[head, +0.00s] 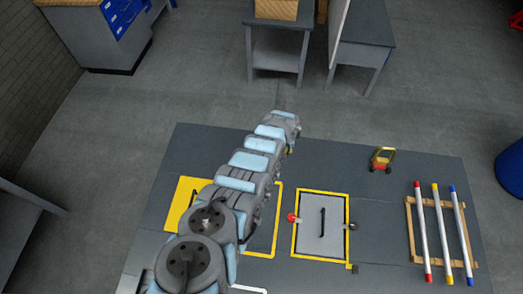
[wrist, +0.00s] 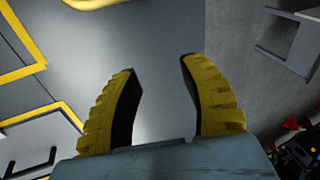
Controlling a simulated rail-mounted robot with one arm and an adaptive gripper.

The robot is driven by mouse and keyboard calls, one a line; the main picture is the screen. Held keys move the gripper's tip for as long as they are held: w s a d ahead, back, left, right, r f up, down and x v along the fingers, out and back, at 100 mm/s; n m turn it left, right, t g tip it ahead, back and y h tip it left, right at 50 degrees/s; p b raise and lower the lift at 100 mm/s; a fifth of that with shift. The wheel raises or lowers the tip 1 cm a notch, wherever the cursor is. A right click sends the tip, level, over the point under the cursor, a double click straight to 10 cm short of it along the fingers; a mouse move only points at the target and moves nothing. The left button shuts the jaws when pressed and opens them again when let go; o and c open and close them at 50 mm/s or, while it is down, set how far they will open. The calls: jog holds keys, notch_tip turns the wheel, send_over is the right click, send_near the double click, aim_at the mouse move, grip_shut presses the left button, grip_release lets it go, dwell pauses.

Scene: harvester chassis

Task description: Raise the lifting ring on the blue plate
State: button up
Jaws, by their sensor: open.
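My gripper (wrist: 158,64) is open in the wrist view, with two yellow ribbed fingers and nothing between them. Bare grey surface shows beyond the fingertips. In the head view my arm reaches across the deck, and its links mostly hide the gripper. A yellow ring-shaped part with a red base (head: 382,160) stands near the far right of the deck, to the right of my arm's end and apart from it. A rounded yellow part (wrist: 92,3) is cut off at the top of the wrist view; I cannot tell what it is. No clearly blue plate shows.
The grey deck (head: 405,175) carries a yellow-framed hatch (head: 310,232) with a dark handle, a red knob and a black knob. A wooden rack (head: 412,245) holds three white tubes with coloured ends. A blue drum (head: 511,172) stands on the floor at the right.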

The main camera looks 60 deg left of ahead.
jog(key=s+g, duration=0.1)
jog(key=s, duration=0.3)
jog(key=s+r+g+h, duration=0.1)
jog(key=s, duration=0.3)
jog(key=s+r+m+h, duration=0.1)
jog(key=s, duration=0.2)
jog(key=shift+s+a+r+g, duration=0.2)
jog(key=shift+s+a+g, duration=0.15)
jog(key=shift+s+g, duration=0.05)
notch_tip(320, 180, down, 10)
jog(key=b, duration=0.9)
jog(key=shift+r+b, duration=0.15)
jog(key=shift+b, duration=0.2)
grip_shut()
